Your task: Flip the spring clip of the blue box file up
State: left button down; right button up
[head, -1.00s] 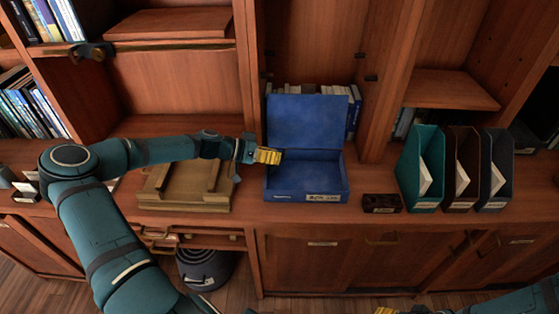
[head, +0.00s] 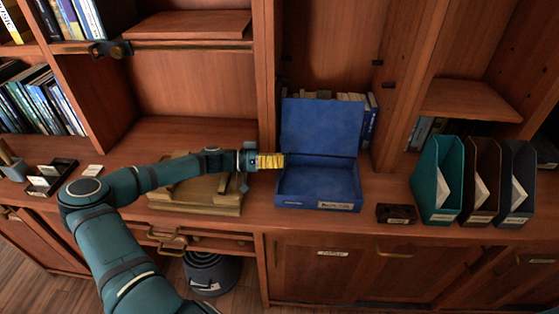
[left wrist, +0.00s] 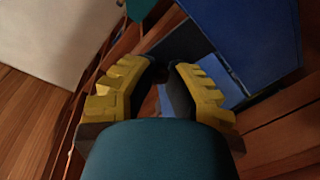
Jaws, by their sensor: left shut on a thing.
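The blue box file (head: 318,187) stands on the wooden counter with its lid (head: 321,125) raised behind it. The spring clip (head: 325,157) looks like a thin dark bar across the back of the box by the hinge; its exact angle is hard to make out. My left gripper (head: 284,160) comes in from the left at the box's back left corner, at hinge height. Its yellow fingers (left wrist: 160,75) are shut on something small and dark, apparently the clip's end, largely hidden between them. The blue box also shows in the left wrist view (left wrist: 245,35). My right gripper is out of view.
A small dark block (head: 396,213) and teal, brown and dark magazine files (head: 438,180) stand to the right. Books (head: 370,115) stand behind the lid.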

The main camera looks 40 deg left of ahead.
pick_arm(q)
jog(key=shift+s+d+f, duration=0.1)
jog(key=shift+f, duration=0.05)
jog(key=c, duration=0.9)
grip_release()
notch_tip(320, 180, up, 10)
jog(key=shift+r, duration=0.1)
